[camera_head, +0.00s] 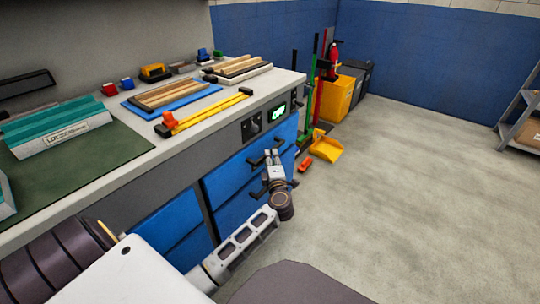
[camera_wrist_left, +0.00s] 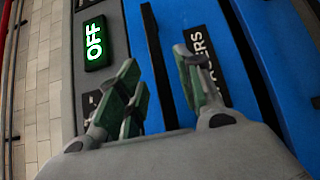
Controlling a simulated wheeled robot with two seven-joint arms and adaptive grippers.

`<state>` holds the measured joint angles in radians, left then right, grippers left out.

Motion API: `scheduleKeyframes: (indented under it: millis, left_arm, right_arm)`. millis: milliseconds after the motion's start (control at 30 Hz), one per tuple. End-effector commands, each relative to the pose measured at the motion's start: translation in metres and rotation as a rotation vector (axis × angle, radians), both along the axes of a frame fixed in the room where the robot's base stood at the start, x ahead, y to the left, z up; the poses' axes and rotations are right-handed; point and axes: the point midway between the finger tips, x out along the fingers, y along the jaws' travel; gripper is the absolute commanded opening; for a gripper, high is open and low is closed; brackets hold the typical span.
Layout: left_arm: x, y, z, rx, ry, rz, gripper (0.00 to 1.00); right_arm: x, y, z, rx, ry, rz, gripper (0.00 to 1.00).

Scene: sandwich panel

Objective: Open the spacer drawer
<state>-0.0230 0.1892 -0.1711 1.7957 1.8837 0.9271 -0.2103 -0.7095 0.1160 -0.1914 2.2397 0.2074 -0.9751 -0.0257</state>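The spacer drawer is a blue front under the worktop (camera_head: 228,172), and it looks shut. In the left wrist view its blue face (camera_wrist_left: 215,30) carries a dark label ending in "ACERS" (camera_wrist_left: 203,55). A dark bar handle (camera_wrist_left: 153,40) stands off that face. My left gripper (camera_head: 273,158) is at the drawer front, near the handle. In the left wrist view its fingers (camera_wrist_left: 160,80) are apart, with the handle bar running between them; contact cannot be told. My right gripper is not in view.
A lit green OFF display (camera_head: 278,111) sits on the panel above the drawers. The worktop holds wood strips on a blue tray (camera_head: 180,102), a yellow bar tool (camera_head: 205,112) and teal panels (camera_head: 55,125). A yellow dustpan (camera_head: 326,148) stands beyond the bench.

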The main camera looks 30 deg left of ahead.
Motion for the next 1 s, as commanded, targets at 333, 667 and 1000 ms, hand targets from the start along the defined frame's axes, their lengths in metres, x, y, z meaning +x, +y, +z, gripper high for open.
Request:
scheduleKeyframes:
  millis: [333, 667, 1000]
  left_arm:
    - [0.026, 0.022, 0.000, 0.003, -0.002, 0.000, 0.36]
    - [0.033, 0.028, 0.001, -0.001, -0.001, 0.000, 0.36]
    - [0.033, 0.028, 0.001, 0.000, 0.000, 0.000, 0.19]
  right_arm:
    - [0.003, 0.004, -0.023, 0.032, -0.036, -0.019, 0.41]
    - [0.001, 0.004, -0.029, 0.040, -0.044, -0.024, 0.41]
    - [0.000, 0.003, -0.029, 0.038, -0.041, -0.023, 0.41]
